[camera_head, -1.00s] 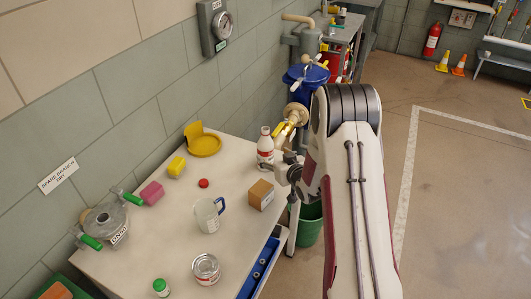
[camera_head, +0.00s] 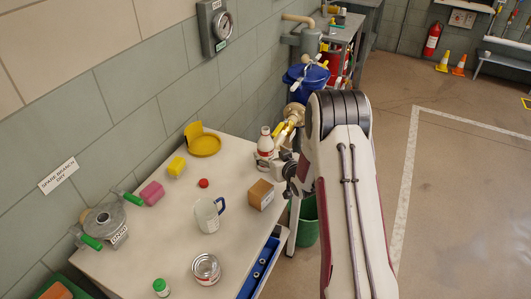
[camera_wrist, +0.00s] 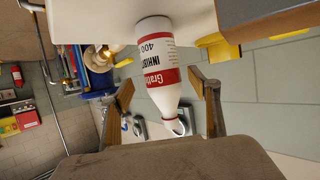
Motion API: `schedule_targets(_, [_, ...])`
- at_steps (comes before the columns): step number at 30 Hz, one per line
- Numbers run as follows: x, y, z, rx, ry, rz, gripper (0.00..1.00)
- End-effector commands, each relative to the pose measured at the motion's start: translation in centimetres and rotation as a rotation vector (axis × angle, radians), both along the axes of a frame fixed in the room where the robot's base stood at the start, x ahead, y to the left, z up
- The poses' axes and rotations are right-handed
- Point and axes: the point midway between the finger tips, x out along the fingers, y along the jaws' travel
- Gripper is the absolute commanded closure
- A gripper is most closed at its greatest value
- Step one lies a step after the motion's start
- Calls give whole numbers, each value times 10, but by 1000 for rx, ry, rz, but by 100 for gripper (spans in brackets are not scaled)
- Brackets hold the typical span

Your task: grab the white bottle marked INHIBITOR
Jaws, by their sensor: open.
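The white bottle (camera_head: 265,143) with a red label band stands upright near the right side of the bench (camera_head: 150,240). In the wrist view the picture is upside down, and the bottle (camera_wrist: 158,65) hangs from the top with its INHIBITOR label and shoulder showing. My gripper (camera_wrist: 163,88) is open, with one finger on each side of the bottle. A gap shows on both sides, so neither finger visibly touches it. In the head view my arm partly hides the gripper, beside the bottle.
A cardboard box (camera_head: 260,194) stands close in front of the bottle. A yellow dish (camera_head: 204,146), a clear jug (camera_head: 208,213), a can (camera_head: 206,269) and a red cap (camera_head: 203,183) are also on the bench. A brass valve fitting (camera_head: 292,117) is behind the bottle.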

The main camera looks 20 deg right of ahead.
Motion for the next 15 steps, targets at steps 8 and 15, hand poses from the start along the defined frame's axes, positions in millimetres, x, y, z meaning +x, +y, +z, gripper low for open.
schedule_targets(8, [21, 4, -10, 0, 0, 1, 39])
schedule_targets(15, [38, 5, -18, 0, 1, 0, 39])
